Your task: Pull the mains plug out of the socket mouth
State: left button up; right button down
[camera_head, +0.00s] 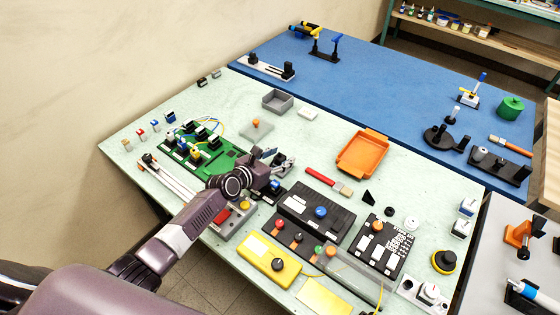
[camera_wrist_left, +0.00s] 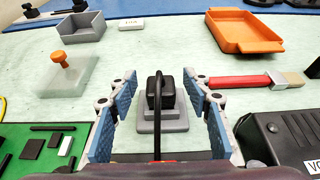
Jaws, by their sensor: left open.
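A black mains plug (camera_wrist_left: 167,92) sits upright in a stepped grey socket block (camera_wrist_left: 175,124) in the left wrist view. Its black cable arches over the top and runs down toward the camera. My left gripper (camera_wrist_left: 160,100) is open, with one blue-padded finger on each side of the plug and a visible gap on both sides. In the head view my left gripper (camera_head: 276,160) is over the middle of the pale table, and the plug cannot be made out there. My right gripper is not in view.
A green circuit board (camera_head: 222,161) lies to the left. A red-handled brush (camera_wrist_left: 240,81) and an orange tray (camera_head: 350,168) lie to the right. A grey open box (camera_head: 278,107) is farther back. A black panel (camera_head: 293,204) stands close by at the front right.

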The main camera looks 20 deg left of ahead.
pick_arm(q)
jog(key=c, duration=1.2)
